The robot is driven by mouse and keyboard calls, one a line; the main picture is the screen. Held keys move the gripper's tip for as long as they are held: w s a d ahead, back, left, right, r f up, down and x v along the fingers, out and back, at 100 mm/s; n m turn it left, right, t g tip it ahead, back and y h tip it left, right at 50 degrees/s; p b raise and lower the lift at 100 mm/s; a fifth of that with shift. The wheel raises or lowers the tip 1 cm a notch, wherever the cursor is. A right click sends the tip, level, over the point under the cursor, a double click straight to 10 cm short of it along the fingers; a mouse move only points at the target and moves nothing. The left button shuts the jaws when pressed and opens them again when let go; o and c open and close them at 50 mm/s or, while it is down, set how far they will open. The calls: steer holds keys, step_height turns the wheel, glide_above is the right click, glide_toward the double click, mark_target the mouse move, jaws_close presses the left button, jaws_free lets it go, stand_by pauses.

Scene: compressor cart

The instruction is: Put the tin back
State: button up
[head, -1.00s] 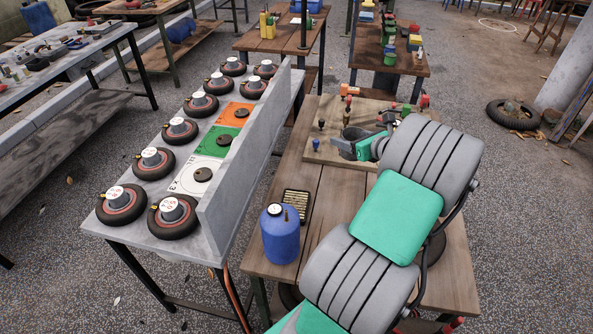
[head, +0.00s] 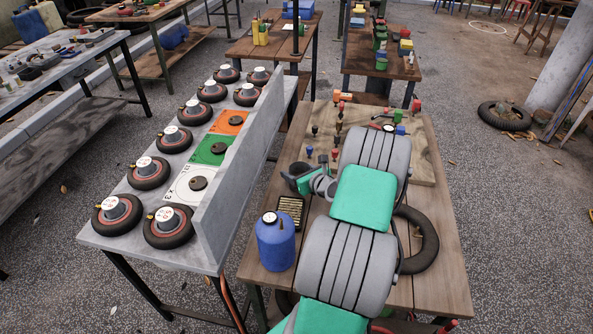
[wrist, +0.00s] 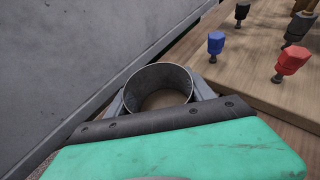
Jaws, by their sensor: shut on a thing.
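The tin (wrist: 143,79) is an open-topped grey metal cylinder, seen from above in the wrist view with a brownish inside. My gripper (wrist: 158,92) is shut on it, with one finger on each side. In the head view my gripper (head: 303,180) is over the left side of the wooden table (head: 262,268), just left of the peg board. The tin there is dark and partly hidden by my gripper. I cannot tell whether its base touches the table.
A grey upright panel (head: 243,165) stands close on the left. The peg board (head: 425,150) carries coloured valve-like pieces, including a blue one (wrist: 216,43) and a red one (wrist: 291,60). A blue jug (head: 276,241), a dark tray (head: 290,211) and a tyre (head: 424,240) are on the table.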

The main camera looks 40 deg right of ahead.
steer(key=shift+f, duration=0.2)
steer(key=o, duration=1.5)
steer(key=shift+c, duration=0.2)
steer(key=shift+r, duration=0.1)
steer(key=shift+r, duration=0.2)
steer(key=v, duration=1.2)
steer(key=shift+f, duration=0.1)
